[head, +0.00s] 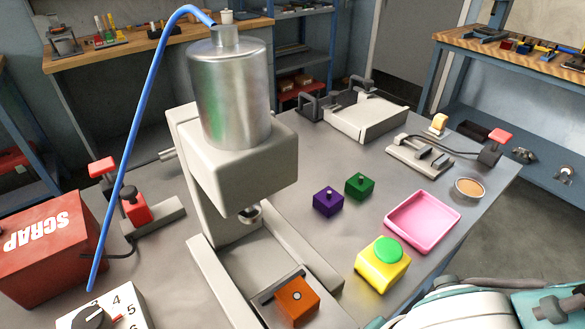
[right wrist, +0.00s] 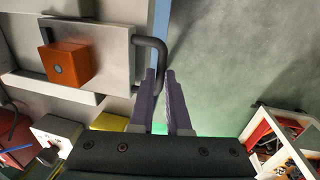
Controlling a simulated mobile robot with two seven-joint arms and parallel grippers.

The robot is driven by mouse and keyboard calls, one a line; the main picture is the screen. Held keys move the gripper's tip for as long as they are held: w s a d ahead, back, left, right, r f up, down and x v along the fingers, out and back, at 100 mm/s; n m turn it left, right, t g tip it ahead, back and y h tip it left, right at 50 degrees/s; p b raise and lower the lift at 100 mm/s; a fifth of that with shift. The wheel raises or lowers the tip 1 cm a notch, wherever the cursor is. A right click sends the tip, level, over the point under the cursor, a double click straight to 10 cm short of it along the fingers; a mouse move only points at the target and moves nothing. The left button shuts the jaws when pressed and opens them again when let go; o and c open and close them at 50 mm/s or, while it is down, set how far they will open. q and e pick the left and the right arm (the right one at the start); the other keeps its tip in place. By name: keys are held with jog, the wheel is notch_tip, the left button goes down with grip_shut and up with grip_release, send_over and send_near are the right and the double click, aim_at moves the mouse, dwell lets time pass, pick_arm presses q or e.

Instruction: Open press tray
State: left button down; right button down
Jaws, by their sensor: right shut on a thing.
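The press (head: 245,165) stands on the bench in the head view, with a silver cylinder on top. Its pale press tray (head: 268,299) shows low in that view, with an orange block (head: 297,298) on it. The right wrist view shows the tray (right wrist: 113,48) with the orange block (right wrist: 68,66) and a dark bent handle (right wrist: 148,42) on its side. My right gripper (right wrist: 160,72), with purple fingers, is shut on the handle. In the head view its fingers are out of frame. My left gripper is not in view.
A yellow box with a green button (head: 388,250), a pink tray (head: 422,221), and purple (head: 328,201) and green (head: 359,185) blocks lie right of the press. A red scrap bin (head: 45,250) and a dial box (head: 105,308) stand left. A blue hose (head: 135,130) runs to the cylinder.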

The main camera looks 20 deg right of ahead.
jog(key=shift+s+d, duration=0.1)
jog(key=shift+s, duration=0.1)
jog(key=c, duration=0.9)
grip_release()
jog(key=r, duration=0.3)
jog(key=s+r+p, duration=0.1)
jog(key=r, duration=0.2)
jog(key=r+p, duration=0.1)
jog(key=r, duration=0.2)
jog(key=shift+s+d+r, duration=0.25)
jog(key=shift+d+r, duration=0.05)
jog(key=shift+r, duration=0.1)
